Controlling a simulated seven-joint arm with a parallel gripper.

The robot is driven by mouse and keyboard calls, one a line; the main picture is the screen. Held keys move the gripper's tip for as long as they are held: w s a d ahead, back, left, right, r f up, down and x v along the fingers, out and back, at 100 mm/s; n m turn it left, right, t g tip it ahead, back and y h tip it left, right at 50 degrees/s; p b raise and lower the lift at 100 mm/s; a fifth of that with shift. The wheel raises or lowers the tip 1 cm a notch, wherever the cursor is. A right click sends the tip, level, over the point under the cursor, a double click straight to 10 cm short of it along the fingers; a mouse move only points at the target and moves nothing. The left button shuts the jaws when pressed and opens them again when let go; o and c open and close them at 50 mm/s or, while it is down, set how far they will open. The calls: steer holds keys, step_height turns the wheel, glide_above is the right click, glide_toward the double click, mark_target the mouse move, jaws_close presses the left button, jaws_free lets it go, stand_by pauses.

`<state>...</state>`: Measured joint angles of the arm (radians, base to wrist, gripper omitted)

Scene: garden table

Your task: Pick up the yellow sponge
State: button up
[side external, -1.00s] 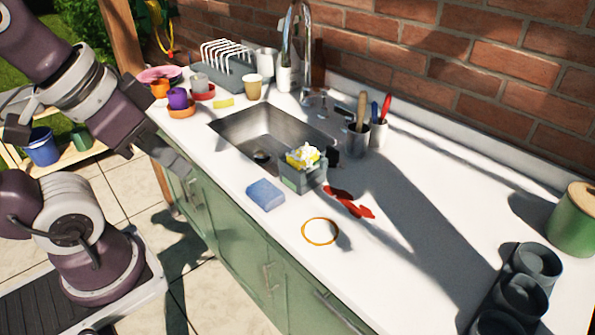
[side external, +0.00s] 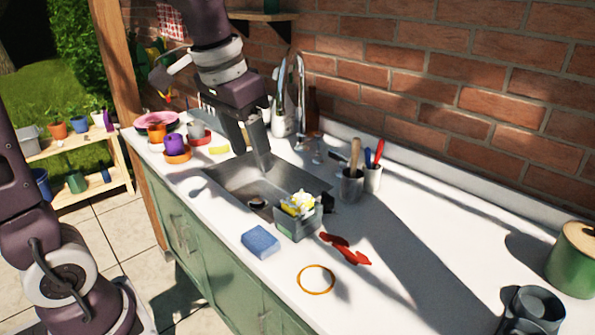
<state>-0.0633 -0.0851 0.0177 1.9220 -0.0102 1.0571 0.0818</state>
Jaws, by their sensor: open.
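A yellow sponge-like block with white on it (side external: 299,203) sits in a small grey caddy (side external: 297,226) at the sink's front right corner. A flat yellow piece (side external: 219,150) also lies on the counter beyond the sink's far left end. I cannot tell for certain which is the yellow sponge. My gripper (side external: 251,160) is open and empty, pointing down over the far left part of the sink (side external: 228,180). It is apart from the caddy, up and to its left in the picture.
The tap (side external: 301,95) and utensil cups (side external: 351,184) stand behind.

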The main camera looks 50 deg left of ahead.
steer(key=w+a+f+g, duration=0.25)
steer(key=w+f, duration=0.25)
steer(key=w, duration=0.5)
glide_toward(298, 199)
steer(key=shift+f, duration=4.5)
steer(key=shift+w, duration=0.1)
jaws_close()
steer(key=shift+r, duration=3.55)
